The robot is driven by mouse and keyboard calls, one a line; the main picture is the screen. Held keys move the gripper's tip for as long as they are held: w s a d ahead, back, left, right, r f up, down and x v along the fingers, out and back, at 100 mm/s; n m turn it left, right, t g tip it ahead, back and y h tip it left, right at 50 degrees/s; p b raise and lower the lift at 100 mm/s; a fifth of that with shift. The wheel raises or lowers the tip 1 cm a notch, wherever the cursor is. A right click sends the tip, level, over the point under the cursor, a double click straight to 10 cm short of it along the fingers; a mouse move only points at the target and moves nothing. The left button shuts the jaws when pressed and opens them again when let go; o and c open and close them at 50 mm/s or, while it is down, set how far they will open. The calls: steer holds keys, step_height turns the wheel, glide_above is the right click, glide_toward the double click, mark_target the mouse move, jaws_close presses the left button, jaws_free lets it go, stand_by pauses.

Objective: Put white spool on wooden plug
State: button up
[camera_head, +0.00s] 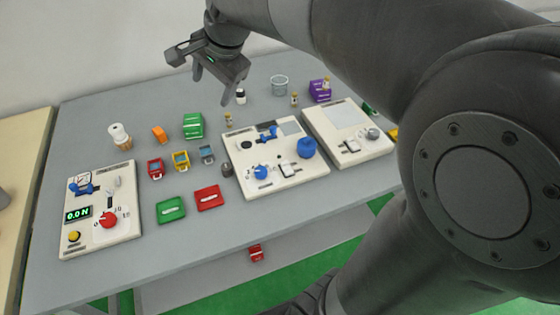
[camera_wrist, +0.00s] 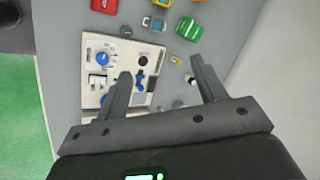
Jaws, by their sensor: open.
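A white spool-like piece (camera_head: 118,132) stands at the back left of the grey table in the head view, with a tan part showing at its base; I cannot tell whether that is a separate plug. Small wooden plug-like pieces stand behind the control boards: one (camera_head: 228,119) near the middle, one (camera_head: 294,99) farther right, and one (camera_head: 326,83) by the purple block. My gripper (camera_head: 211,88) is open and empty above the back of the table, apart from these pieces. In the wrist view, nothing sits between its fingers (camera_wrist: 160,66); a small tan piece (camera_wrist: 176,60) lies below.
Control boards stand at left (camera_head: 101,210), centre (camera_head: 274,158) and right (camera_head: 347,132). Green (camera_head: 170,209) and red (camera_head: 209,198) trays lie in front. A green crate (camera_head: 193,126), small coloured boxes, a black-and-white piece (camera_head: 241,96) and a clear ring-shaped container (camera_head: 279,85) stand behind.

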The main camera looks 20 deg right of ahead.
steer(key=s+d+f+n+h, duration=0.1)
steer(key=s+d+f+n, duration=0.1)
steer(key=s, duration=0.4)
steer(key=s+d+f+n, duration=0.2)
steer(key=s+n, duration=0.3)
steer(key=s, duration=0.2)
steer(key=s+d+f+n+t+h, duration=0.1)
steer(key=s+d+f+n, duration=0.1)
steer(key=s+n, duration=0.2)
steer(key=s, duration=0.3)
steer(key=shift+s+d+h, duration=0.25)
steer(key=shift+d+h, duration=0.05)
